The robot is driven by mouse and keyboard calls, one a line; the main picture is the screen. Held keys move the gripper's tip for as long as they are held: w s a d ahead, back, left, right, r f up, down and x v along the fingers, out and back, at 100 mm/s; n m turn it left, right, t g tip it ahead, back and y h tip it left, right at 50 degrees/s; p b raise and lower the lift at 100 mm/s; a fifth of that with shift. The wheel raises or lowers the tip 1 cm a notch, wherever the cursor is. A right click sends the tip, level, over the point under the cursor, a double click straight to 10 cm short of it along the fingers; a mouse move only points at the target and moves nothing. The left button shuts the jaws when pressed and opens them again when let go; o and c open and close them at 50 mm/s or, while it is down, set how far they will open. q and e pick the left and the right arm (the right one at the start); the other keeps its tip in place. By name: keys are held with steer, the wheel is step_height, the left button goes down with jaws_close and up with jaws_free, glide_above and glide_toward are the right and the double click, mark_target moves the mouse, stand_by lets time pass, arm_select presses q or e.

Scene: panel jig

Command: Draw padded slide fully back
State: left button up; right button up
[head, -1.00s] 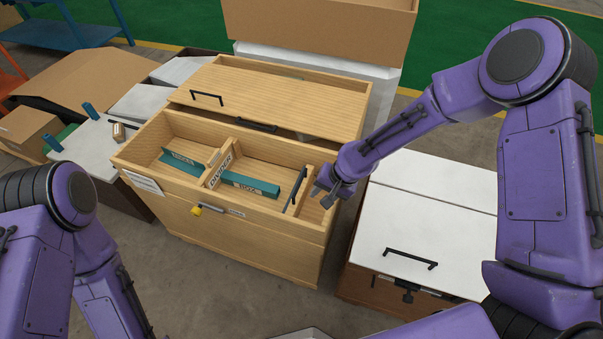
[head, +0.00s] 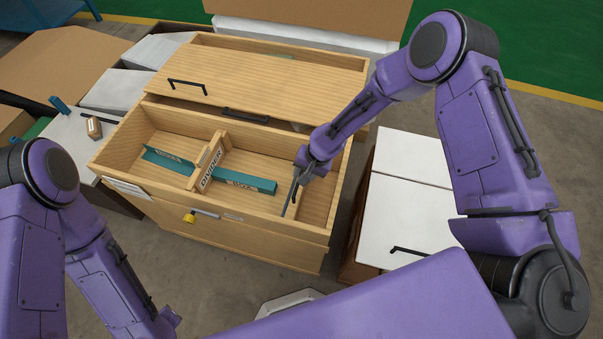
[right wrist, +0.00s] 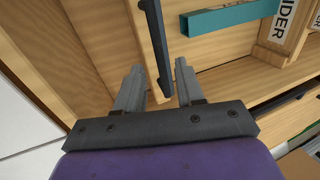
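The open wooden drawer box (head: 130,137) holds a slim black bar handle (head: 290,198) in its right part; I take the wooden piece under it to be the padded slide. Its pad is not distinguishable. In the right wrist view the black handle (right wrist: 156,42) runs down on that light wooden piece (right wrist: 138,22), its near end between my fingers. My right gripper (right wrist: 159,66) is open, with gaps beside the handle. In the head view my right gripper (head: 300,170) is at the handle's far end. My left arm is at lower left; its gripper is out of view.
A wooden divider (head: 209,163) marked DIVIDER stands left of the handle, with teal strips (head: 245,180) on either side. A wooden lid (head: 260,85) with black handles covers the back. A white-topped cabinet (head: 400,215) stands at right.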

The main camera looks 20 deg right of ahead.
steer(key=shift+x, duration=1.05)
jaws_close()
stand_by(0.6)
